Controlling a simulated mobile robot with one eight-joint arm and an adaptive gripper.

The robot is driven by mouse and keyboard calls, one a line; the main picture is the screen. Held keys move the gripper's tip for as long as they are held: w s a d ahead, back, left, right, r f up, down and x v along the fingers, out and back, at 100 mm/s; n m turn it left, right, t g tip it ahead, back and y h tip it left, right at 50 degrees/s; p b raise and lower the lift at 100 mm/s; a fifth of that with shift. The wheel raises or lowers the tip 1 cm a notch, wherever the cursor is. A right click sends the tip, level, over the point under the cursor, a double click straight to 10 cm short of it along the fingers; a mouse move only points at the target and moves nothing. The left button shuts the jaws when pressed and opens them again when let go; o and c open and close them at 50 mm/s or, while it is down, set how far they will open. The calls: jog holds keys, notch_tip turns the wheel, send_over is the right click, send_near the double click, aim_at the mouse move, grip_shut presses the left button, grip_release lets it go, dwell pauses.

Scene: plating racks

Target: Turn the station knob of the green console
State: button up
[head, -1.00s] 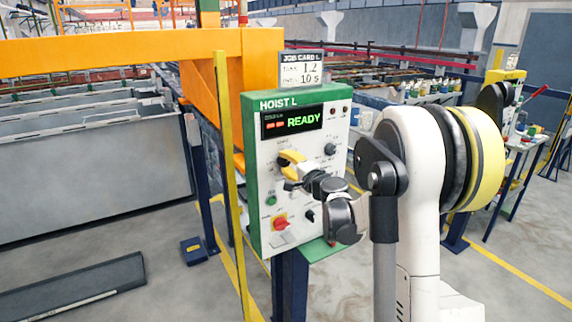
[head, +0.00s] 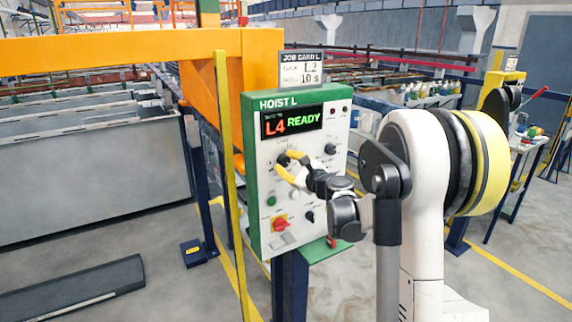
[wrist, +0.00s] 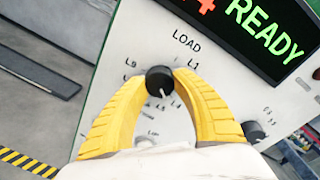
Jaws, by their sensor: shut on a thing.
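The green console (head: 248,185), labelled HOIST L, stands upright on a dark blue post. Its display (head: 292,121) reads L4 in red and READY in green. The station knob (wrist: 160,80) is black and round, with a white mark pointing down toward the lower right, near L4 on its printed dial. My gripper (head: 287,168) has yellow fingers and is shut on this knob, one finger on each side, as the wrist view shows. In the head view the fingers and wrist partly cover the knob and dial.
A second black knob (head: 330,149) sits right of the station knob. Below are a green button (head: 271,201) and a red-and-yellow switch (head: 280,224). A yellow post (head: 228,180) stands close on the console's left. A job card (head: 302,66) tops it.

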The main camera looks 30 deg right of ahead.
jog(key=m, duration=0.4)
jog(key=shift+d+m, duration=0.1)
jog(key=shift+m, duration=0.2)
jog(key=m+b, duration=0.1)
jog(key=m, duration=0.2)
jog(key=shift+m+y, duration=0.3)
jog(key=m, duration=0.4)
jog(key=shift+t, duration=0.4)
jog(key=shift+m+b, duration=0.45)
jog(key=shift+m, duration=1.65)
jog(key=o, duration=1.2)
